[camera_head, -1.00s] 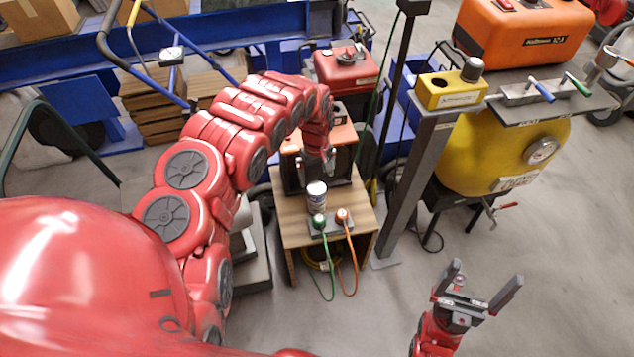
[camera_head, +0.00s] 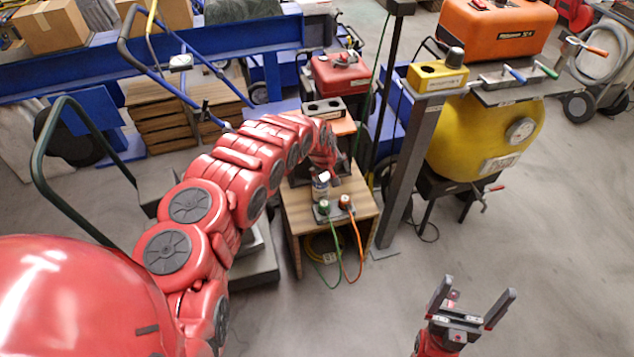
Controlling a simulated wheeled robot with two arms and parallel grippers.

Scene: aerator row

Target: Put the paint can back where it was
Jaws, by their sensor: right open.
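A small white and dark can (camera_head: 319,190), which looks like the paint can, stands upright on the wooden stand (camera_head: 363,205), behind the green and orange plugs. My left gripper (camera_head: 324,175) is over the stand, right at the can's top or just behind it. Its fingers are small and partly hidden, so I cannot tell whether they touch the can or are closed on it. My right gripper (camera_head: 470,303) is open and empty at the lower right, above bare floor.
A power strip with a green plug (camera_head: 323,207) and an orange plug (camera_head: 346,202) sits at the stand's front, cords hanging down. A grey post (camera_head: 411,165) rises to the right, beside a yellow tank (camera_head: 477,145). The floor in front is clear.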

